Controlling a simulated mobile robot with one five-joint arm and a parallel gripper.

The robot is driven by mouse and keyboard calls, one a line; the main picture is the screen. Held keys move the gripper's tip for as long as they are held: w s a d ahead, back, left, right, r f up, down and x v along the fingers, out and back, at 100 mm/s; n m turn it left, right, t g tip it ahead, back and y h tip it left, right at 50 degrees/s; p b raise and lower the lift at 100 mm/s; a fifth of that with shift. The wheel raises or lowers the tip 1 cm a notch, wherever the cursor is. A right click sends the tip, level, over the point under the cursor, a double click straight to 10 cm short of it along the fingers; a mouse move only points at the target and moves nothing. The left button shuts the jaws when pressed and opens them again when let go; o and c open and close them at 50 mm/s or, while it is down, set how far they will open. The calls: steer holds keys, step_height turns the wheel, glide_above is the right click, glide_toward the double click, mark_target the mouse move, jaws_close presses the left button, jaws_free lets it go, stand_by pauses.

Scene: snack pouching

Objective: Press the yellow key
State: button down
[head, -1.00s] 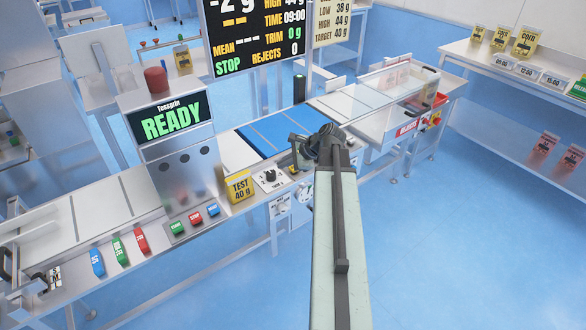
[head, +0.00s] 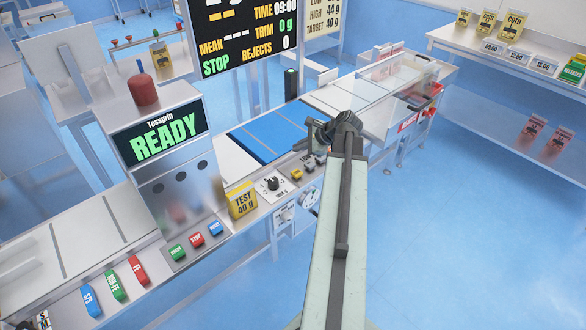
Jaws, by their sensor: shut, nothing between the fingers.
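The yellow key (head: 296,174) is a small yellow block on the front ledge of the machine line, right of a dial panel (head: 272,185). Two darker keys (head: 309,164) sit just right of it. My gripper (head: 312,140) is at the end of my arm, which reaches up from the bottom of the head view. It appears above and slightly right of the yellow key in the picture, apart from it. It is shut and empty. The fingertips are small and partly hidden by the wrist.
Green, red and blue buttons (head: 196,239) and a yellow "TEST 40 g" pouch (head: 241,201) stand to the left. A screen reading READY (head: 162,138) rises behind them. A blue belt (head: 268,134) lies behind the keys. The floor at right is clear.

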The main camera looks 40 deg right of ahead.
mark_target(299, 173)
step_height(299, 173, down, 9)
steer(key=b, duration=0.9)
steer(key=shift+r, duration=0.1)
stand_by(1.7)
steer(key=shift+s+f+b, duration=0.1)
steer(key=shift+f+b, duration=0.25)
steer(key=shift+f, duration=0.05)
steer(key=shift+f+b, duration=0.5)
stand_by(0.6)
steer(key=shift+r, duration=0.15)
steer(key=shift+r+p, duration=0.8)
steer(key=shift+p, duration=0.15)
